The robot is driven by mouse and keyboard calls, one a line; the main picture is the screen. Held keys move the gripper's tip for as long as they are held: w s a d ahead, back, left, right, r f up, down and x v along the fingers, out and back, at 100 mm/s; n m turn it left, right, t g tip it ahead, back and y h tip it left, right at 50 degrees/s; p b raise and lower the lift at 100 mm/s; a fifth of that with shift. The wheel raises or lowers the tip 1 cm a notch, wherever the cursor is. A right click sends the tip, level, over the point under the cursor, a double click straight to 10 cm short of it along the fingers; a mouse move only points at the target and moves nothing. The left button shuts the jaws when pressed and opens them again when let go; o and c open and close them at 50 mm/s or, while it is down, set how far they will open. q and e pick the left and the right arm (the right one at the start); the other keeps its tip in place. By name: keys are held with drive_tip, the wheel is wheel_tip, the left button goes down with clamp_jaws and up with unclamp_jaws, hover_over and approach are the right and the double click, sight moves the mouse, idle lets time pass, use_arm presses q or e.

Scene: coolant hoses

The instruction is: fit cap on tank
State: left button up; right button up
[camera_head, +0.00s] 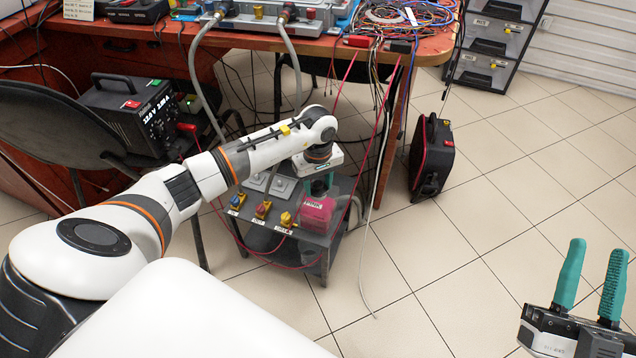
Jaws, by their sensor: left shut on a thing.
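My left gripper (319,192) reaches down from above over a small dark cart. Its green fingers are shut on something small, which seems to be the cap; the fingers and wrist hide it. A pinkish-red tank (317,214) with a pale label stands on the cart right under and beside these fingers. I cannot tell whether the held thing touches the tank. My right gripper (597,250) is at the lower right, far from the cart, with its two teal fingers apart and nothing between them.
The cart top (322,238) also carries yellow, red and blue connectors (262,209) along its front and grey plates. Hoses (292,62) hang from the workbench (440,47) behind it. A black tester (133,110) stands left, a black case (431,155) right. Floor at right is clear.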

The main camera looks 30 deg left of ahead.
use_arm(q)
drive_tip(key=shift+f+b, duration=0.2)
drive_tip(key=shift+b, duration=0.1)
use_arm(e)
drive_tip(key=shift+s+r+t+y, duration=0.4)
drive_tip(key=shift+s+r+t, duration=0.3)
drive_tip(key=shift+r, duration=0.1)
idle(2.3)
use_arm(q)
drive_tip(key=o, duration=1.3)
